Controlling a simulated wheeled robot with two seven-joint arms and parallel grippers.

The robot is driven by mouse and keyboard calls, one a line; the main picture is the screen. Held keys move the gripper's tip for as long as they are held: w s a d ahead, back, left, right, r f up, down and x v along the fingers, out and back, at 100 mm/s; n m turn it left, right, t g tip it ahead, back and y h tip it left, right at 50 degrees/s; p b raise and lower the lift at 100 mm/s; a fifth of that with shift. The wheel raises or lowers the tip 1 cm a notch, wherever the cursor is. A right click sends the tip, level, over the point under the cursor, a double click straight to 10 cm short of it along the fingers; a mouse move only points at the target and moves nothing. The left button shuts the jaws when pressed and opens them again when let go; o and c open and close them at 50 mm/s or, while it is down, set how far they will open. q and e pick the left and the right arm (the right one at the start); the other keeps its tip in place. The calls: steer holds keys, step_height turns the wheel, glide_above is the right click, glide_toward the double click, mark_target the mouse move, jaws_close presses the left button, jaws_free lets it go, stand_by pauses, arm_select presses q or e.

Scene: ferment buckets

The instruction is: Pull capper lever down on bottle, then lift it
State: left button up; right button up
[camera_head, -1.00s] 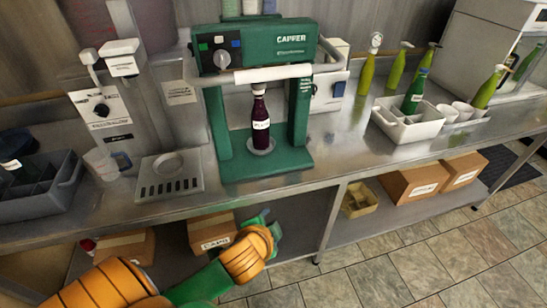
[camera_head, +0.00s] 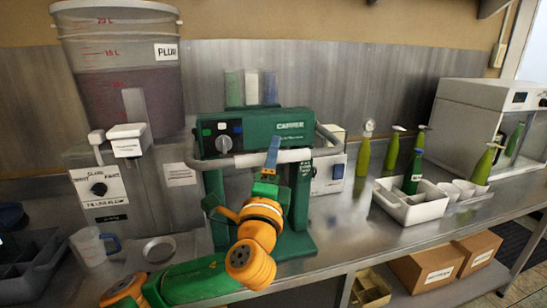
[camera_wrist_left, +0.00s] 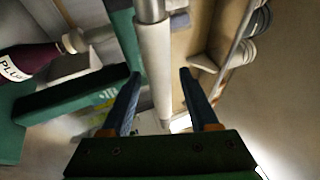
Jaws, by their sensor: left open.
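The green capper (camera_head: 240,122) stands on the metal counter. Its lever (camera_head: 236,161) is a pale bar across the front of the capper head and looks raised. My left gripper (camera_head: 272,152) is at the lever, with its blue fingers pointing up. In the left wrist view the fingers (camera_wrist_left: 162,75) are open, and the lever (camera_wrist_left: 153,70) runs through the gap between them. I cannot tell whether they touch it. The dark bottle (camera_wrist_left: 32,62) with a white label shows at the left of the wrist view; in the head view my arm hides it.
A large plum bucket (camera_head: 120,75) and a filling machine (camera_head: 95,190) stand to the left. A white crate (camera_head: 425,208) with a green bottle (camera_head: 412,172) stands to the right, with more green bottles behind. A grey divided bin (camera_head: 30,265) is at far left.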

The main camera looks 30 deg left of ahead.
arm_select(q)
steer(key=shift+w+r, duration=0.1)
jaws_close()
steer(key=shift+w, duration=0.1)
stand_by(1.3)
